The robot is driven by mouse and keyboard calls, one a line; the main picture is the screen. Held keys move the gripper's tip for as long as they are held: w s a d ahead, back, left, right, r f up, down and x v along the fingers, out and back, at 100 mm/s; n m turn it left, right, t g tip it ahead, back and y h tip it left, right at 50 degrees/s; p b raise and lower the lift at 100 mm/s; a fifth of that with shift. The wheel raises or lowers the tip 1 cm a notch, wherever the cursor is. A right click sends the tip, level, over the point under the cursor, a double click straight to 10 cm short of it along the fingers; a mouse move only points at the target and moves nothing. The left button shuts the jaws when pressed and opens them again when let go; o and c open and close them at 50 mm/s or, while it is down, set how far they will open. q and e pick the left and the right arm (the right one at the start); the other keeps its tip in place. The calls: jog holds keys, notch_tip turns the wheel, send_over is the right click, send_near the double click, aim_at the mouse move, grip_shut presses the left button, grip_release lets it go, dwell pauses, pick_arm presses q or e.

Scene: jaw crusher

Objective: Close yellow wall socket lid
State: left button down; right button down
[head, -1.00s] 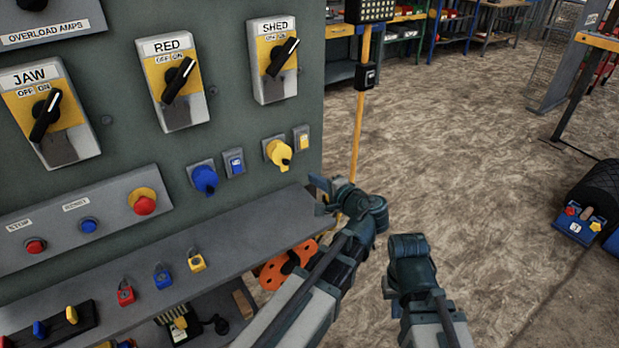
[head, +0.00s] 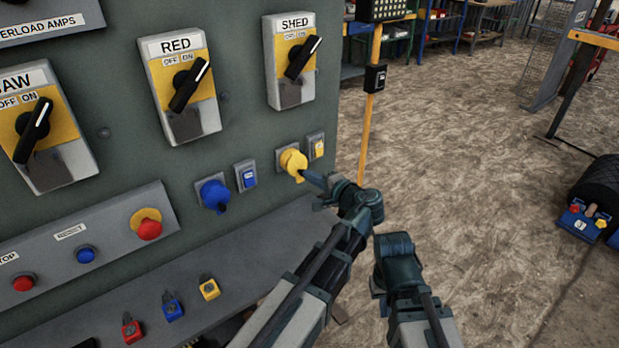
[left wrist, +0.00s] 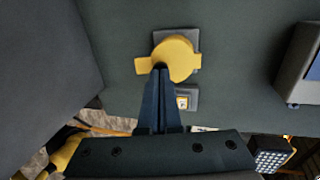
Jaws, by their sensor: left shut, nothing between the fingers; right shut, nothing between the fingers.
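The yellow wall socket with its round lid (head: 293,161) sits on a grey plate low on the right side of the green panel. The lid (left wrist: 178,56) fills most of the plate in the left wrist view, with a tab at each side; I cannot tell how far it stands open. My left gripper (head: 312,178) is shut and empty, its tips at the lower right of the yellow socket. In the left wrist view the fingertips (left wrist: 160,68) overlap the lid's lower edge; contact is unclear. My right arm shows beside it, but its fingers are not visible.
A small yellow switch (head: 317,146) is right of the socket; a blue socket (head: 214,194) and blue switch (head: 247,176) are to its left. A grey shelf (head: 245,262) juts out below, with padlocks on it. A yellow post (head: 369,120) stands beyond the panel's right edge.

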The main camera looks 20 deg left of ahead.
pick_arm(q)
jog(key=shift+w+a+f+b, duration=0.2)
jog(key=shift+a+f+b, duration=0.1)
jog(key=shift+f+b, duration=0.15)
jog(key=shift+w+a+f+b, duration=0.2)
jog(key=shift+a+f+b, duration=0.05)
jog(key=shift+f+b, duration=0.2)
